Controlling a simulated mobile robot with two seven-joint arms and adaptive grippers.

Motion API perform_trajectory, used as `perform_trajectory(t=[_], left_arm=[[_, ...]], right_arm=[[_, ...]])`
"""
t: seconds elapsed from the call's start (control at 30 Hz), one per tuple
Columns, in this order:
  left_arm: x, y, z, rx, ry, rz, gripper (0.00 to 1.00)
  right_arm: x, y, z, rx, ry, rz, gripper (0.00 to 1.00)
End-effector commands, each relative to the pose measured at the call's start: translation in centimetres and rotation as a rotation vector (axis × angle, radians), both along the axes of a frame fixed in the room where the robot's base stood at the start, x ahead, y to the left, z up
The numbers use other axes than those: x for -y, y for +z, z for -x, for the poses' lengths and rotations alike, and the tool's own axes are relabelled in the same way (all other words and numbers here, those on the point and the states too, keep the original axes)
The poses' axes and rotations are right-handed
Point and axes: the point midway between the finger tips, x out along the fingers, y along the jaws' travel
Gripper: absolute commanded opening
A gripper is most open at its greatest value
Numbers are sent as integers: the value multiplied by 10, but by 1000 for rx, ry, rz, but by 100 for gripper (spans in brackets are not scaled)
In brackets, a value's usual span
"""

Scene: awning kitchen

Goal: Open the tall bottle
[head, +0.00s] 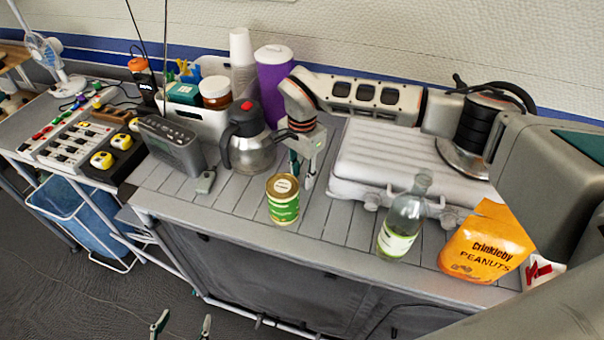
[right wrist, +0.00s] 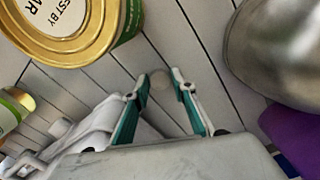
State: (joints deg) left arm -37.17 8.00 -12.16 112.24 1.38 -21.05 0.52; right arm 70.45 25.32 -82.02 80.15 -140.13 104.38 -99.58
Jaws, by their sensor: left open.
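The tall bottle (head: 402,222) is clear glass with a white and green label. It stands upright near the counter's front edge, before the pale ribbed case. A green and white labelled thing at the left edge of the right wrist view looks like part of the bottle (right wrist: 14,108). My right gripper (head: 303,174) hangs over the counter between the steel jug and the gold-lidded can, left of the bottle. Its fingers stand apart with nothing between them in the right wrist view (right wrist: 160,80). My left gripper (head: 182,325) is open and empty, low in front of the counter.
A green can (head: 283,199) stands close to my right gripper. A steel jug (head: 247,140) is on its other side. The ribbed case (head: 385,160) is behind the bottle, and an orange peanut bag (head: 486,243) is right of it. Counter between can and bottle is bare.

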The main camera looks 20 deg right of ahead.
Motion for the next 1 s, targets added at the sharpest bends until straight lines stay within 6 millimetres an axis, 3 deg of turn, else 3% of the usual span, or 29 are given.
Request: perform_trajectory(t=[0.47,1.0], left_arm=[[0,3,-1,4,0,1,63],[0,-3,-1,3,0,1,63]], right_arm=[[0,8,-1,2,0,-1,37],[0,105,-1,2,-1,0,37]])
